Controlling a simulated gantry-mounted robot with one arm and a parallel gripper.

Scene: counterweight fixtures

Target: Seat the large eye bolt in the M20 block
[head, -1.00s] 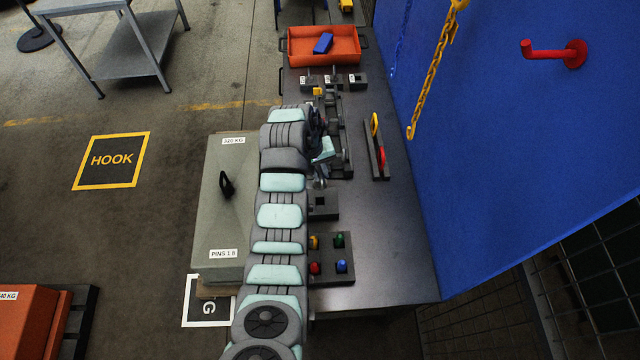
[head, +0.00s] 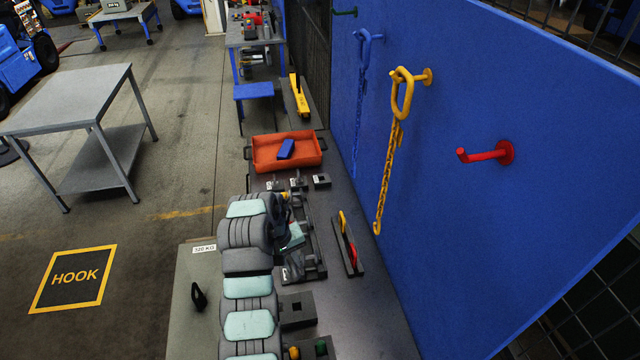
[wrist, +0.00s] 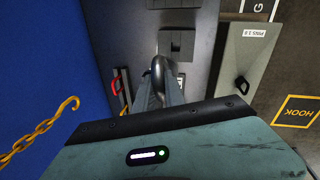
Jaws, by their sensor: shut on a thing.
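In the wrist view, a grey metal ring (wrist: 158,66), apparently the eye of the large eye bolt, stands between the fingers of my gripper (wrist: 158,88). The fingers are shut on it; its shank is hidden. In the head view my gripper (head: 292,240) is over a dark rack (head: 316,268) on the bench, partly hidden by my arm. The right one shows an opening. Their labels are too small to read, so I cannot tell which is M20.
An orange tray (head: 262,165) with a blue piece (head: 286,149) is behind the small blocks. A dark holder (head: 350,262) with yellow and red handles lies to the right. A square-holed block (head: 297,309) is nearer. A yellow chain (head: 387,175) hangs from the blue panel (head: 480,230).

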